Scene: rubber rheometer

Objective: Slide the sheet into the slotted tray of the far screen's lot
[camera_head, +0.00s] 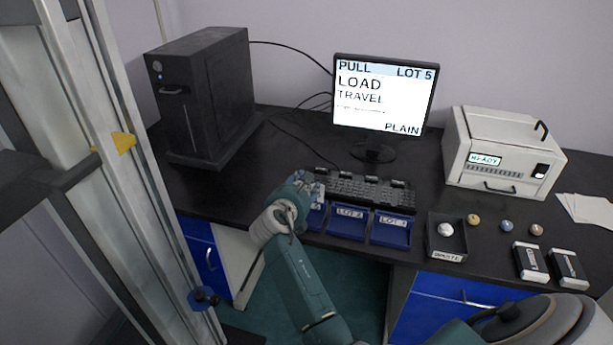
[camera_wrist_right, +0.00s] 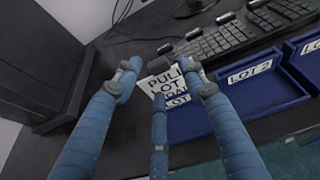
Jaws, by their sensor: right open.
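The far screen (camera_head: 384,95) reads PULL, LOT 5, LOAD, TRAVEL and PLAIN. Three blue trays stand along the desk's front edge: a left one (camera_head: 316,217), a middle one (camera_head: 348,223) and a right one (camera_head: 390,232). In the right wrist view the middle tray (camera_wrist_right: 285,100) reads LOT 2; the other numbers are unclear. My right gripper (camera_head: 297,188) is open over the left tray's area. A white sheet (camera_wrist_right: 162,84) with printed words starting PULL LOT lies between its fingers (camera_wrist_right: 160,80), partly hidden by them. Whether it rests in the left tray is unclear. My left gripper is not in view.
A keyboard (camera_head: 362,188) lies just behind the trays. A black computer tower (camera_head: 205,95) stands on the left. A black waste tray (camera_head: 447,253) is right of the blue trays. A white machine (camera_head: 500,155) stands farther right, with white papers (camera_head: 588,208) beside it.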

